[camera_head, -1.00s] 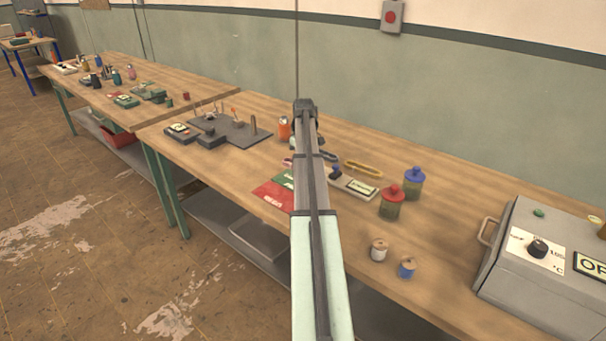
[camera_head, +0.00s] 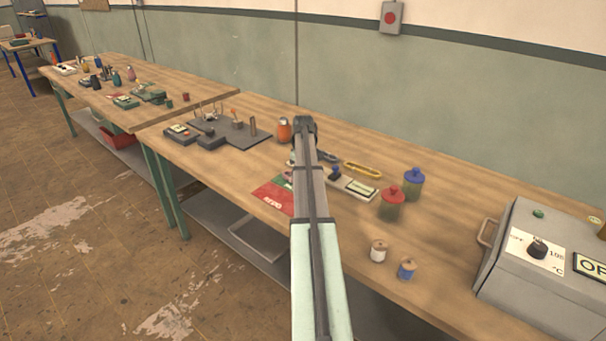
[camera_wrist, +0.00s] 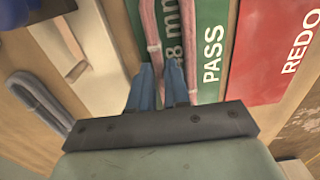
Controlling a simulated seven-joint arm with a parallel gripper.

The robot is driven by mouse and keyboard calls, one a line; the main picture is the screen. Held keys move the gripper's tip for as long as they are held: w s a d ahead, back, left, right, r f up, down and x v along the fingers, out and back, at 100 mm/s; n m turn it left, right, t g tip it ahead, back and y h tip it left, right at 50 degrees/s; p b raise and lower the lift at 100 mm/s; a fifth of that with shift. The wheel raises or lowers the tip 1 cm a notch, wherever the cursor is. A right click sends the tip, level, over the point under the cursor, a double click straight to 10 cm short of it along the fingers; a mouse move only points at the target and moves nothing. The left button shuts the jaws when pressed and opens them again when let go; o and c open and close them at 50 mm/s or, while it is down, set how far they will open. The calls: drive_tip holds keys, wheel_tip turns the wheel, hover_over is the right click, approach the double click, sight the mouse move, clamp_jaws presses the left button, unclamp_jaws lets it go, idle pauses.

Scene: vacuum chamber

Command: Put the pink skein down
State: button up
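The pink skein (camera_wrist: 152,22) is a long loop of pale pink strands. In the wrist view it runs over the green PASS card (camera_wrist: 209,45); whether it touches the card I cannot tell. My gripper (camera_wrist: 162,68) has its blue fingers close together, with one pink strand between them. The other strand passes beside the right finger. In the head view a bit of the pink skein (camera_head: 287,176) shows left of my arm, by the green card (camera_head: 282,183); my fingers are hidden behind the arm there.
The red REDO card (camera_wrist: 270,50) lies beside the green one.

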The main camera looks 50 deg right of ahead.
drive_tip(key=o, duration=0.3)
drive_tip(key=shift+o, duration=0.2)
wheel_tip(320, 180, up, 12)
drive_tip(key=shift+r, duration=0.15)
idle(0.4)
idle(0.4)
